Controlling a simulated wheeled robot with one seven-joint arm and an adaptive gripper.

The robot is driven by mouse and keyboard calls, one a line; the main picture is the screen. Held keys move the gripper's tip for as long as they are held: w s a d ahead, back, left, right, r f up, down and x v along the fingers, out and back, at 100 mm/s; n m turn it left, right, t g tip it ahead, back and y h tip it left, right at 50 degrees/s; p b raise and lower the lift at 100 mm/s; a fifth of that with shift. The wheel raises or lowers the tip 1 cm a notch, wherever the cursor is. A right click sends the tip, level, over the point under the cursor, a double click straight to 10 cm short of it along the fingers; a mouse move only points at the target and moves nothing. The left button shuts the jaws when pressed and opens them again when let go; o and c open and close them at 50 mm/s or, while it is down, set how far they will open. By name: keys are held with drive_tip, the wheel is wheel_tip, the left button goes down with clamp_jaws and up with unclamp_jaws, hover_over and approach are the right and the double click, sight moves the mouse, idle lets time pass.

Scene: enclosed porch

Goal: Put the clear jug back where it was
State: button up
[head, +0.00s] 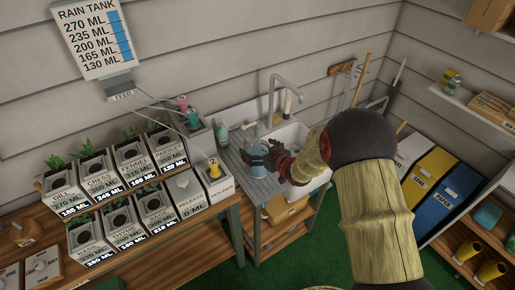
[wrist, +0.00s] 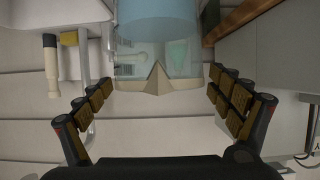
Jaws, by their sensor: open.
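The clear jug (head: 257,158), with a bluish tint, stands on the ribbed draining board (head: 262,186) left of the sink. In the wrist view the jug (wrist: 160,55) is large at the top centre, see-through, with a pale pointed spout or rim part facing me. My gripper (head: 262,150) is at the jug, partly covering it in the head view. In the wrist view my gripper (wrist: 165,110) is open, its fingers spread to either side of the jug with visible gaps.
A white sink (head: 290,140) with a tap (head: 288,82) lies right of the jug. A greenish bottle (head: 221,134) stands behind-left. A rain tank chart (head: 92,38) hangs above.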

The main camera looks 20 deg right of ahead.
drive_tip(key=shift+r, duration=0.2)
drive_tip(key=p+v, duration=0.2)
drive_tip(key=v, duration=1)
drive_tip(key=s+d+r+m+g+h, duration=0.1)
drive_tip(key=s+d+r+h, duration=0.15)
drive_tip(key=r, duration=0.45)
drive_tip(key=s+d+r+m+g+h, duration=0.1)
drive_tip(key=s+d+r+h, duration=0.15)
drive_tip(key=r, duration=0.55)
drive_tip(key=s+a+r+g, duration=0.1)
drive_tip(key=s+a+r, duration=0.1)
drive_tip(key=s, duration=0.6)
drive_tip(key=s+a+r+m+g, duration=0.1)
drive_tip(key=s+a+r+g, duration=0.1)
drive_tip(key=s, duration=0.7)
drive_tip(key=s+a+r+g, duration=0.2)
drive_tip(key=s+a, duration=0.2)
drive_tip(key=s, duration=0.4)
drive_tip(key=shift+s+a+m+y, duration=0.2)
drive_tip(key=shift+m+y, duration=0.1)
drive_tip(key=shift+y, duration=0.1)
